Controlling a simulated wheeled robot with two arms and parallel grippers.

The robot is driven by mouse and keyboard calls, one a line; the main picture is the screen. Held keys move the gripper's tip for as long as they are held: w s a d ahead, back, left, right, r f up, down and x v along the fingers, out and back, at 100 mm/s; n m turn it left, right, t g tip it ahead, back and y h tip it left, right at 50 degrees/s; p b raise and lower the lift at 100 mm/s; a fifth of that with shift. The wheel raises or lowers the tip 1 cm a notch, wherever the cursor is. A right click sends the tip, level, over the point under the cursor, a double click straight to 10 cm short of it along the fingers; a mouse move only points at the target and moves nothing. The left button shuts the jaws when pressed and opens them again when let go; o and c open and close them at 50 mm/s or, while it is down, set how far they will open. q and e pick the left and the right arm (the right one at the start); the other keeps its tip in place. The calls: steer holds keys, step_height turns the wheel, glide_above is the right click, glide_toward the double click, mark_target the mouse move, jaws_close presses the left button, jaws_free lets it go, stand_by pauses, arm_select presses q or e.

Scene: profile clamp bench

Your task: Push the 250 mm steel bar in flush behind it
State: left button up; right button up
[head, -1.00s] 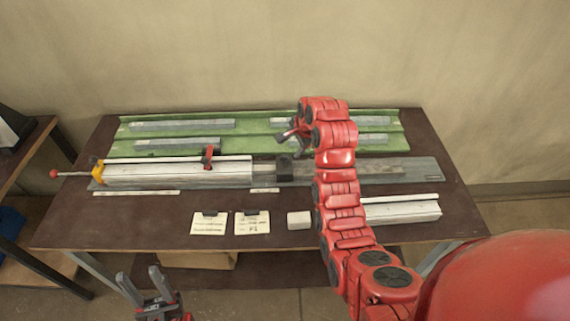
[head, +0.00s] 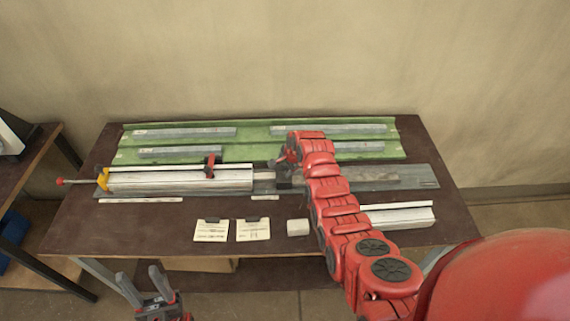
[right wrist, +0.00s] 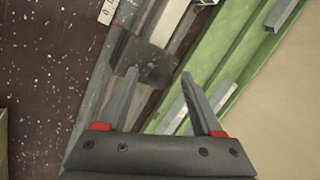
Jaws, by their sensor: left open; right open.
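A white profile (head: 180,181) lies along the grey clamp bed (head: 415,178), its left end at a yellow stop (head: 102,179). A short grey bar section (head: 264,177) shows between the profile's right end and a dark block (head: 284,181); I cannot tell its length. The dark block also shows in the right wrist view (right wrist: 143,60). My right gripper (right wrist: 160,75) is open and empty, its fingertips close to this block; I cannot tell if they touch. In the head view its arm partly hides the bed. My left gripper (head: 139,280) is open and empty at the table's front.
A green tray (head: 255,148) at the back holds several steel bars (head: 185,132). A red clamp (head: 210,166) stands at the profile. Two cards (head: 253,230), a light block (head: 298,227) and another white profile (head: 400,217) lie in front.

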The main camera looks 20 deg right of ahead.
steer(key=shift+f, duration=0.1)
jaws_close()
stand_by(0.4)
stand_by(1.1)
